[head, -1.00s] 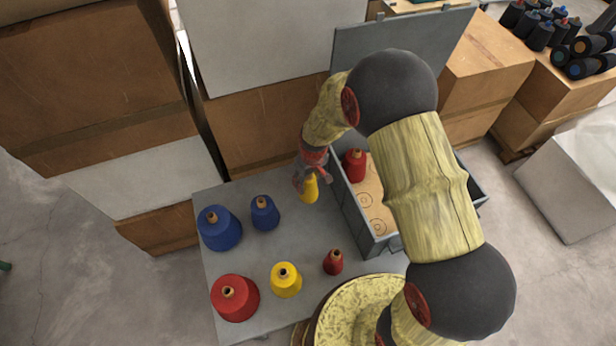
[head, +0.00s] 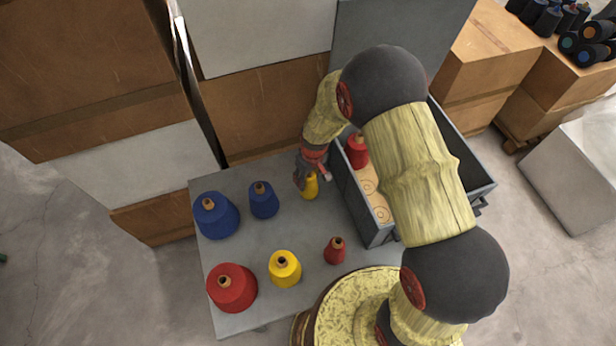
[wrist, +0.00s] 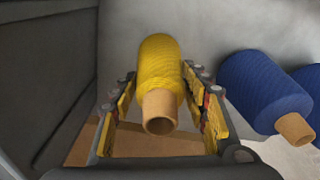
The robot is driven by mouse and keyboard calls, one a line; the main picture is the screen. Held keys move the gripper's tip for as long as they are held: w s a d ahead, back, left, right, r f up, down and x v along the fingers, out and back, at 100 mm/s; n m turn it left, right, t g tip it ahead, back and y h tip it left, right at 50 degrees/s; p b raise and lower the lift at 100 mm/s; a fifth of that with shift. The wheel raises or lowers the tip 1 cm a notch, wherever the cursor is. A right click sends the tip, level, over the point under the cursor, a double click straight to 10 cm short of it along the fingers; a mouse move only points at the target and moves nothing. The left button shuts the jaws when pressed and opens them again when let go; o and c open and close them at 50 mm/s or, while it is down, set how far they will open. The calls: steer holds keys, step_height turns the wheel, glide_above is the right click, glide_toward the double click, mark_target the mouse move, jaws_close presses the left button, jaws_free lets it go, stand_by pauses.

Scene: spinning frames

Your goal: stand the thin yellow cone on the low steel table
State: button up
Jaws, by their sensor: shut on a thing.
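The thin yellow cone (head: 310,188) is at the back of the low steel table (head: 300,230), beside the grey crate. The wrist view shows the yellow cone (wrist: 160,75) between my gripper's fingers, its brown tube end toward the camera. My gripper (head: 305,178) is shut on it. The cone looks near upright; I cannot tell whether its base touches the table. My gripper also shows in the wrist view (wrist: 160,110).
The grey crate (head: 372,225) stands right of the cone, with a red cone (head: 356,151) inside. Two blue cones (head: 216,215) (head: 263,200), a large red cone (head: 231,288), a wider yellow cone (head: 285,268) and a small red cone (head: 335,250) stand on the table. The table's middle is clear.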

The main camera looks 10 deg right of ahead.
steer(key=shift+f+b, duration=0.3)
steer(key=shift+f, duration=0.05)
stand_by(0.3)
steer(key=o, duration=1.4)
steer(key=r, duration=0.8)
steer(key=s+r, duration=0.1)
steer(key=r, duration=0.3)
steer(key=shift+s+d, duration=0.1)
steer(key=shift+d, duration=0.25)
steer(key=shift+s+f, duration=0.1)
